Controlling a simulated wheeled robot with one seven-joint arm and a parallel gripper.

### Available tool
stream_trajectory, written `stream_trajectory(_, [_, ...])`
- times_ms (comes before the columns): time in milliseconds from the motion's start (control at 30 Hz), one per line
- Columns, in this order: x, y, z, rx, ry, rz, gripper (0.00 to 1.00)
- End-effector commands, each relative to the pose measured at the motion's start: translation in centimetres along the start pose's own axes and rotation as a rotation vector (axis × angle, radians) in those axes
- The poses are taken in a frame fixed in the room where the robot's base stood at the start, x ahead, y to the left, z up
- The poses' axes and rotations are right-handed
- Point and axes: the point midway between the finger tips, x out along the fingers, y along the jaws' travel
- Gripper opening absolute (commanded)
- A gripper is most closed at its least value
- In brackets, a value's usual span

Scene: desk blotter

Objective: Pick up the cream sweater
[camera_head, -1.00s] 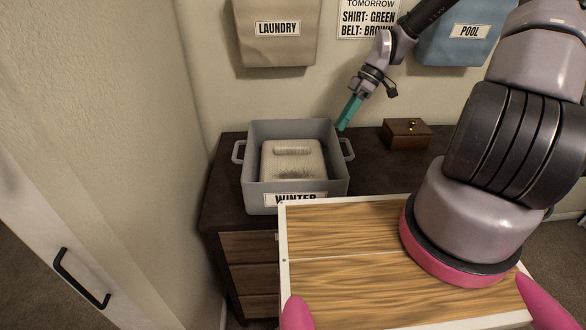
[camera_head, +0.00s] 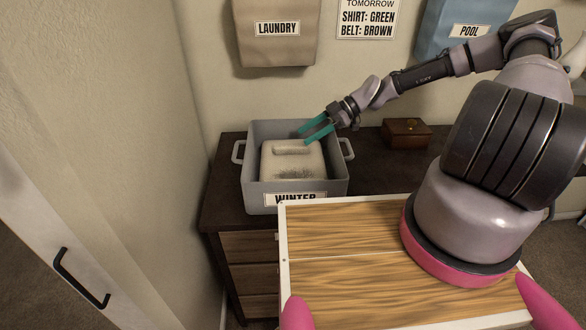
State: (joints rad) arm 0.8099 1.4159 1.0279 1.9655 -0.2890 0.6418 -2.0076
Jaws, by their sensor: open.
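The cream sweater (camera_head: 292,163) lies folded inside the grey bin (camera_head: 262,200) labelled WINTER, which stands on the dark dresser. My gripper (camera_head: 304,132) has teal fingers and is open and empty. Its fingers point left and a little down over the bin's back right part, just behind and above the sweater. They look apart from the sweater, though the exact height is hard to tell.
A small brown wooden box (camera_head: 407,133) sits on the dresser (camera_head: 375,170) to the right of the bin. A beige LAUNDRY bag (camera_head: 276,48) and a blue POOL bag (camera_head: 440,45) hang on the wall, with a sign (camera_head: 367,20) between them. A wall rises close on the left.

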Motion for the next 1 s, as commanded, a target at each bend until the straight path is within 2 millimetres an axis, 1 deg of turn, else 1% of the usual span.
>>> stream_trajectory(133, [1.5,-0.2,0.1,0.001,0.000,-0.003,0.67])
stream_trajectory(300, [4.1,-0.4,0.1,0.001,0.000,-0.003,0.67])
stream_trajectory(400, [5.0,-0.3,0.2,0.001,-0.001,0.000,0.67])
stream_trajectory(500, [5.3,-0.3,0.2,0.001,-0.002,0.001,0.67])
stream_trajectory(667, [5.3,-0.3,0.2,0.001,-0.002,0.001,0.67])
stream_trajectory(767, [5.3,-0.3,0.2,0.001,-0.002,0.001,0.32])
stream_trajectory(800, [5.3,-0.3,0.2,0.001,-0.002,0.002,0.17])
stream_trajectory(833, [5.3,-0.3,0.2,0.001,-0.002,0.002,0.06])
stream_trajectory(867, [5.3,-0.3,0.2,0.001,-0.002,0.002,0.00])
stream_trajectory(1000, [5.3,-0.3,0.2,0.001,-0.002,0.002,0.00])
